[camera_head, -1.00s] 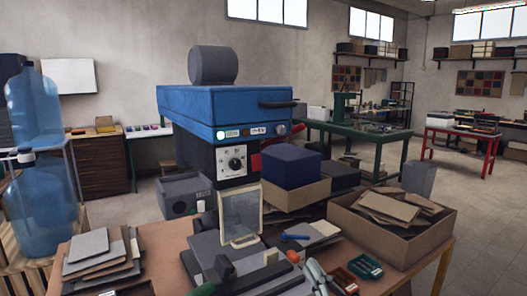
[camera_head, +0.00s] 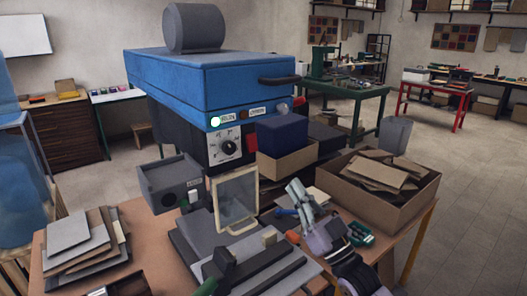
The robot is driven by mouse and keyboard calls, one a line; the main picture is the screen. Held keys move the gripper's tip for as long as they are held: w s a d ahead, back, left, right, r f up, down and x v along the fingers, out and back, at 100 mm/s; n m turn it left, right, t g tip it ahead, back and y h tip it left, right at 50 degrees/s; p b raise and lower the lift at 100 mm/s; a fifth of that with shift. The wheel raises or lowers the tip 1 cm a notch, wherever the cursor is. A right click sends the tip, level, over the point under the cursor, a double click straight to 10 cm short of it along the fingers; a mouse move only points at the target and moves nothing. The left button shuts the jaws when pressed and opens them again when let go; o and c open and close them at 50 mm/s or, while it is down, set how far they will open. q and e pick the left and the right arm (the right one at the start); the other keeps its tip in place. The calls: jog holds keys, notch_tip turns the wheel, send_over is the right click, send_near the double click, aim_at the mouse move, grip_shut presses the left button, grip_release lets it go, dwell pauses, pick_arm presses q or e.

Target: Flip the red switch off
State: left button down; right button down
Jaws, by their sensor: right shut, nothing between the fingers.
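The blue machine (camera_head: 165,77) stands behind the table with a dark control face below its lid. Its front carries a lit green-white round button (camera_head: 215,122), a small amber label, a round knob and a dial (camera_head: 228,147). A red part (camera_head: 250,143) shows beside the dial, partly hidden by the dark blue box; I cannot tell whether it is the red switch or which way it is set. My right gripper (camera_head: 295,190) is shut and empty, raised over the table in front of the cardboard boxes, apart from the machine. My left gripper is not in view.
A dark blue box (camera_head: 283,134) on a cardboard box stands between my right gripper and the machine. An open carton of scraps (camera_head: 408,208) is to the right. A framed panel (camera_head: 235,200), a grey box (camera_head: 167,183) and stacked sheets (camera_head: 75,235) crowd the table.

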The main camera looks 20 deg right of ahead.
jog(key=p, duration=0.4)
send_near(254, 136)
notch_tip(254, 136, up, 4)
jog(key=shift+w+a+f+p, duration=0.15)
jog(key=shift+w+a+f, duration=0.1)
jog(key=shift+w, duration=0.35)
jog(key=shift+w+a+f+p, duration=0.2)
jog(key=shift+w+a, duration=0.05)
jog(key=shift+w, duration=0.35)
jog(key=shift+w+a+f+p, duration=0.15)
jog(key=shift+w+a+f, duration=0.1)
jog(key=shift+w, duration=0.35)
